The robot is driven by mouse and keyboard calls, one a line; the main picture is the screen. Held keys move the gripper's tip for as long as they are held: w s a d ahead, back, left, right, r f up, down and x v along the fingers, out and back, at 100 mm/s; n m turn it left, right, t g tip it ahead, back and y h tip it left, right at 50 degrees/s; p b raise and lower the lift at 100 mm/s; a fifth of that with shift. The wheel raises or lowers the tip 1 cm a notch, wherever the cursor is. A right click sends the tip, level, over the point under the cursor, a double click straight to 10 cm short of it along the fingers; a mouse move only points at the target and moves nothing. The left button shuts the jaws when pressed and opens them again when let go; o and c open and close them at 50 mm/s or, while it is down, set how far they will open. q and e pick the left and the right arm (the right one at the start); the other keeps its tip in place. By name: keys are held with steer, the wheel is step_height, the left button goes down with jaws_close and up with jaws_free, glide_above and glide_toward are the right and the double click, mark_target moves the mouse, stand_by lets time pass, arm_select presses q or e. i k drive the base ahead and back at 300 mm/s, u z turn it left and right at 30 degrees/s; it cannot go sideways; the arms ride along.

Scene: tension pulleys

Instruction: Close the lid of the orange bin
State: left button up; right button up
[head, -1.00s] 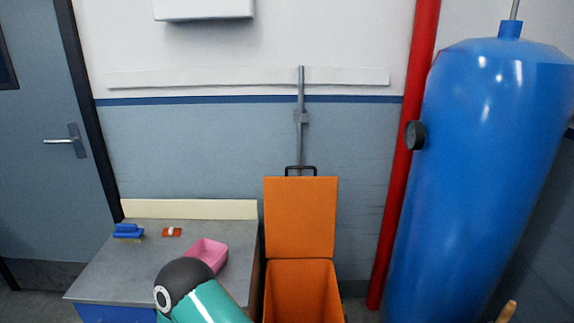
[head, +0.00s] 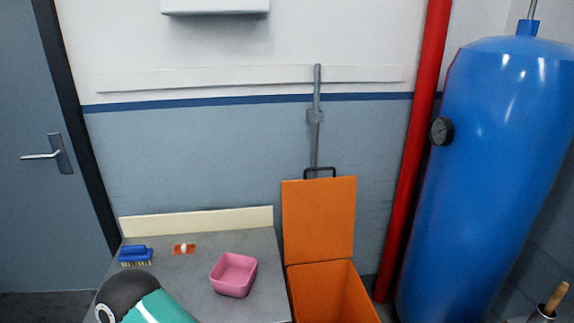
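The orange bin (head: 335,297) stands on the floor at the lower middle of the head view, just right of the grey table. Its orange lid (head: 319,220) stands open, upright at the back against the wall, with a dark handle (head: 320,172) at its top edge. The bin's lower part is cut off by the bottom of the picture. Part of my arm, dark and teal, shows at the lower left over the table. Neither gripper shows.
The grey table (head: 262,262) holds a pink container (head: 234,275), a blue brush (head: 135,255) and a small orange-and-white item (head: 184,249). A red pipe (head: 411,160) and a large blue tank (head: 490,180) stand right of the bin. A wooden handle (head: 557,297) shows at lower right.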

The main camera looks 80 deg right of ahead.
mark_target(318, 213)
steer(key=u, duration=0.2)
steer(key=i, duration=0.7)
steer(key=z, duration=1.2)
steer(key=i, duration=0.15)
steer(key=z, duration=1.85)
steer(key=i, duration=0.2)
steer(key=z, duration=1.15)
steer(key=k, duration=0.4)
steer(key=z, duration=0.55)
steer(key=i, duration=1.4)
steer(key=u, duration=0.5)
